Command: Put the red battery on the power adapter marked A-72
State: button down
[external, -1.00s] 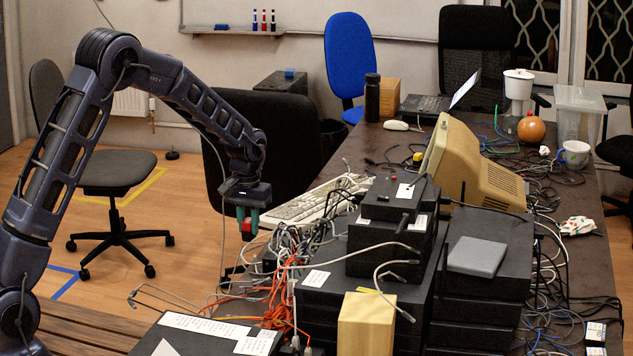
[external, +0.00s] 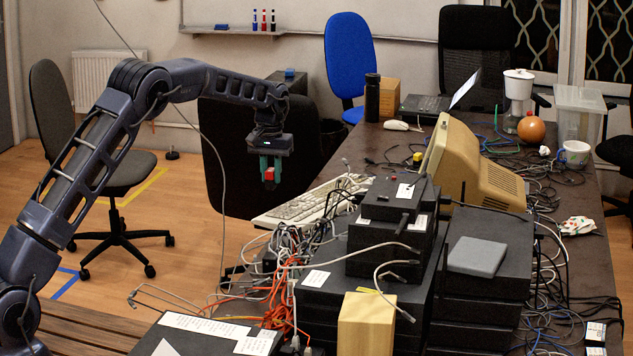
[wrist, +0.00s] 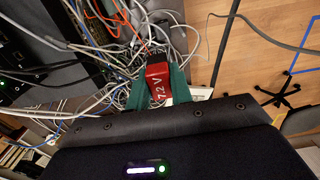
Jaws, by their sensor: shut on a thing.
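My gripper (external: 270,178) has teal fingers and is shut on the red battery (external: 269,173). It holds the battery in the air, in front of the black chair and above the left edge of the long table (external: 560,150). I cannot make out the mark A-72 on anything, so I cannot tell which thing is that adapter.
A stack of black boxes (external: 340,275) with white labels stands at the near table end. Loose cables (external: 280,275) hang beside it. A keyboard (external: 310,205) and a beige monitor (external: 470,170) lie behind. A black object with a pale label (external: 595,333) is at the lower right.

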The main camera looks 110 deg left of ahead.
notch_tip(320, 180, down, 20)
jog(key=shift+a+r, duration=0.1)
dwell(0.5)
jog(key=c, duration=1.3)
grip_release()
jog(key=shift+o, duration=0.2)
notch_tip(320, 180, up, 12)
